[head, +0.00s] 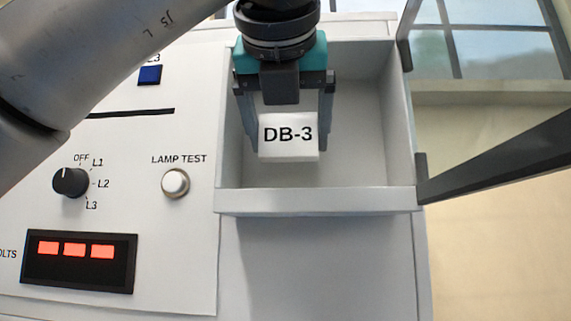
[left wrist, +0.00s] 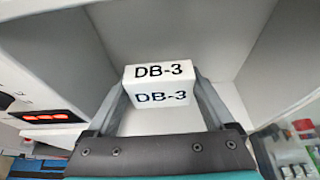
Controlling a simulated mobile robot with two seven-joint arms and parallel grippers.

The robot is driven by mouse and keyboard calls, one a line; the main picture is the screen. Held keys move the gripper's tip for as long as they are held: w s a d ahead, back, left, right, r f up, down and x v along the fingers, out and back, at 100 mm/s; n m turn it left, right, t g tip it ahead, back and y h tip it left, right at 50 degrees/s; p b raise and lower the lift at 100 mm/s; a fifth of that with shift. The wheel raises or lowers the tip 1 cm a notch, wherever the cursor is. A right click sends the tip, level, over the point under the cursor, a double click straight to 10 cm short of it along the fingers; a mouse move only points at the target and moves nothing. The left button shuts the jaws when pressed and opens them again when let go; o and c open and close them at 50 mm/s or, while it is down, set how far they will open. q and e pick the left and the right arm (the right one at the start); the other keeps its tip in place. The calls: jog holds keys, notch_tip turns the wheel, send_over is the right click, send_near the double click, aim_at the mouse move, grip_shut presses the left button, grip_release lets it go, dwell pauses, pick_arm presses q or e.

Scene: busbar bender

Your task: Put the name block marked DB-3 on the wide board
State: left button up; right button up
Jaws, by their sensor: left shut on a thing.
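The white name block marked DB-3 (head: 289,148) is between the fingers of my left gripper (head: 291,130). My left gripper is shut on it. In the head view the block is in front of an open grey box (head: 316,200), inside its outline. In the left wrist view the block (left wrist: 158,85) shows two faces with DB-3 on them, and both fingers press its sides. I cannot tell whether the block touches the box floor. My right gripper is not in view. No wide board can be made out.
Left of the box is a panel with a black rotary knob (head: 70,183), a lamp test button (head: 175,183) and a red-lit volts display (head: 78,262). A dark-framed glazed door (head: 500,160) stands at the right. The box walls are close around the gripper.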

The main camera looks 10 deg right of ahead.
aim_at(289, 161)
pick_arm(q)
notch_tip(289, 161, down, 3)
jog(key=shift+r, duration=0.2)
jog(key=shift+w+f, duration=0.25)
jog(key=shift+f, duration=0.25)
jog(key=shift+f, duration=0.2)
jog(key=o, duration=1.1)
jog(key=shift+r, duration=0.1)
